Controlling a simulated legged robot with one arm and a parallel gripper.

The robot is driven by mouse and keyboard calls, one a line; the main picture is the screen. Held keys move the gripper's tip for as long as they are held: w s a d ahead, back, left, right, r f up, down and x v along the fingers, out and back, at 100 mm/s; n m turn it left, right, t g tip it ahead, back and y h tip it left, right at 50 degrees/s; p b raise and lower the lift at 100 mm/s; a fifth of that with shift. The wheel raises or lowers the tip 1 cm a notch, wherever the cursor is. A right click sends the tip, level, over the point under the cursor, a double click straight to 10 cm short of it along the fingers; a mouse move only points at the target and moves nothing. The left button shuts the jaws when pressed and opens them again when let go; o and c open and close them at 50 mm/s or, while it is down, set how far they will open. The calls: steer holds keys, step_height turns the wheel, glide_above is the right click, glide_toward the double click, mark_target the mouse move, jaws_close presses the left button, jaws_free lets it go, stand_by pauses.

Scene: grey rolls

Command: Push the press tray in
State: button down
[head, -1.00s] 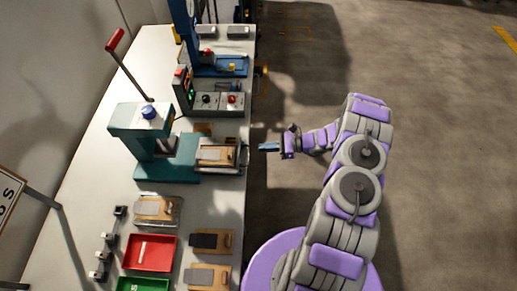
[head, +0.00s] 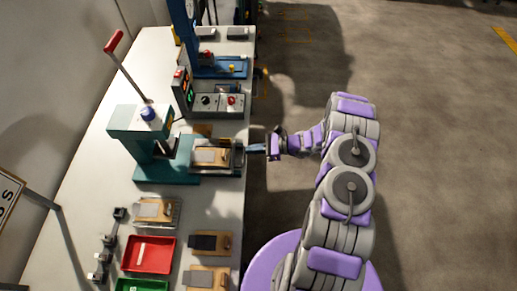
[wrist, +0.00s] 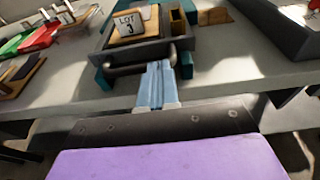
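The teal press (head: 140,118) stands on the bench with a red-knobbed lever. Its dark tray (head: 238,160) sticks out at the right, toward the bench edge. The tray carries a tan board with a grey plate; in the wrist view the tray (wrist: 122,54) shows a "LOT 3" card and a dark bar handle (wrist: 118,70) across its front. My gripper (head: 256,149) is at the tray's front from the right. In the wrist view its blue fingers (wrist: 158,75) lie side by side, shut, with tips at the handle. Exact contact is hard to tell.
A control box (head: 217,104) with knobs stands behind the press. A red bin (head: 149,254), a green bin (head: 142,285) and several tan boards lie nearer on the bench. Open floor (head: 440,150) is to the right.

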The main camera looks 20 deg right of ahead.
mark_target(217, 148)
steer(key=r+x, duration=0.1)
steer(key=x, duration=0.8)
steer(key=r+b+x, duration=0.1)
steer(key=x, duration=0.3)
steer(key=shift+w+a+r, duration=0.2)
steer(key=shift+a+r, duration=0.05)
steer(key=shift+a, duration=0.15)
steer(key=shift+w+a+r, duration=0.1)
steer(key=shift+w+a, duration=0.05)
steer(key=shift+a, duration=0.15)
